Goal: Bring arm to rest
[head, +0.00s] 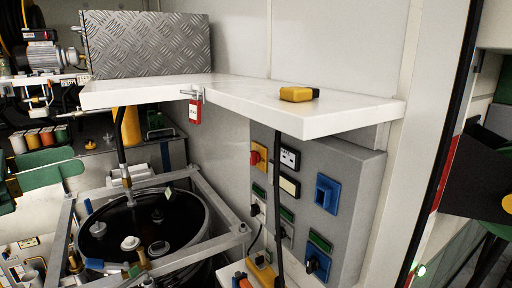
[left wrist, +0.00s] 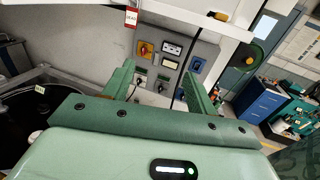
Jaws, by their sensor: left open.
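My left gripper (left wrist: 160,78) shows in the left wrist view, its two green fingers apart with nothing between them. The fingers point toward the grey control panel (left wrist: 165,55), and I cannot tell how far off it is. In the head view I cannot make out the left gripper clearly. My right gripper is in neither view. The panel also shows in the head view (head: 345,225), below a white shelf (head: 350,107). A yellow and black device (head: 299,94) lies on the shelf.
A black drum (head: 108,225) stands in a metal frame at the lower left. A red tag (head: 195,110) hangs from the shelf edge. A black cable (head: 278,190) hangs before the panel. A blue cabinet (left wrist: 263,104) stands at the right.

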